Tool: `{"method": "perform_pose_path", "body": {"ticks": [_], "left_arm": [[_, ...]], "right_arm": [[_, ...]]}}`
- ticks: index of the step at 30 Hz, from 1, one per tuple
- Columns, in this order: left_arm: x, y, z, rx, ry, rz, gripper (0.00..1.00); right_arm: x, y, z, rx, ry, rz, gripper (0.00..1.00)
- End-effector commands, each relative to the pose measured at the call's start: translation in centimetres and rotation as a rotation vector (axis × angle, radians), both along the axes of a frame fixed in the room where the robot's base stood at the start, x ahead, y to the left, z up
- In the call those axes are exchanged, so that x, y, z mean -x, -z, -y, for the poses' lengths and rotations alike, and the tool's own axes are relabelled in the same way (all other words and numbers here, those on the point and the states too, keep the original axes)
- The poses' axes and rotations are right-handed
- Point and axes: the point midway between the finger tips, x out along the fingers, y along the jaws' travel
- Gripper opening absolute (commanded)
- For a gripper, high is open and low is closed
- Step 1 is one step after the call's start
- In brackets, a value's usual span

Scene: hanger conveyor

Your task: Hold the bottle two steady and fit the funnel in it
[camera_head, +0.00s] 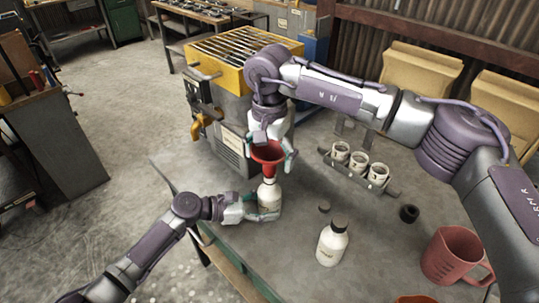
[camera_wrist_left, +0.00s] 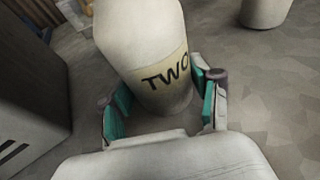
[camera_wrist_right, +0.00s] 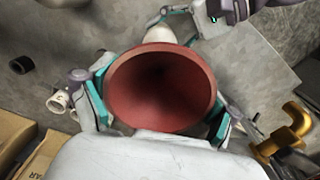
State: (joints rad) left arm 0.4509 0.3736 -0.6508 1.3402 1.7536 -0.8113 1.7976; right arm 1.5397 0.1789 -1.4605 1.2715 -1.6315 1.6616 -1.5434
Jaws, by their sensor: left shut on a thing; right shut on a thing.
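Bottle two (camera_head: 269,195) is a white bottle standing near the table's left edge. In the left wrist view its label reads TWO (camera_wrist_left: 165,75). My left gripper (camera_head: 265,208) is shut around its body from the left. The red funnel (camera_head: 268,152) is above bottle two, its wide mouth upward. My right gripper (camera_head: 270,160) is shut on the funnel from above. In the right wrist view the funnel's bowl (camera_wrist_right: 162,88) fills the middle and hides its spout. The spout meets the bottle's top in the head view; I cannot tell how deep it sits.
A rack (camera_head: 345,176) of white cups, a black ring (camera_head: 409,213) and a red mug (camera_head: 455,256) are further right. A yellow-topped machine (camera_head: 232,62) stands behind.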

Motion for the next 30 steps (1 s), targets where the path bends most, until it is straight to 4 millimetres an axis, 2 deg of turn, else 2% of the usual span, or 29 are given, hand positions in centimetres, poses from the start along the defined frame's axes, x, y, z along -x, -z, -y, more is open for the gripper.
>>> {"method": "perform_pose_path", "body": {"ticks": [24,25,27,30], "left_arm": [[0.0,0.0,0.0,-0.001,0.0,0.0,0.43],[0.0,0.0,0.0,-0.001,0.0,0.0,0.43],[0.0,0.0,0.0,-0.001,0.0,0.0,0.43],[0.0,0.0,0.0,-0.001,0.0,0.0,0.43]], "right_arm": [[0.0,1.3,0.0,0.0,0.0,0.0,0.59],[0.0,1.3,0.0,0.0,0.0,0.0,0.92],[0.0,1.2,0.0,0.0,0.0,0.0,1.0],[0.0,1.2,0.0,0.0,0.0,0.0,1.0]]}}
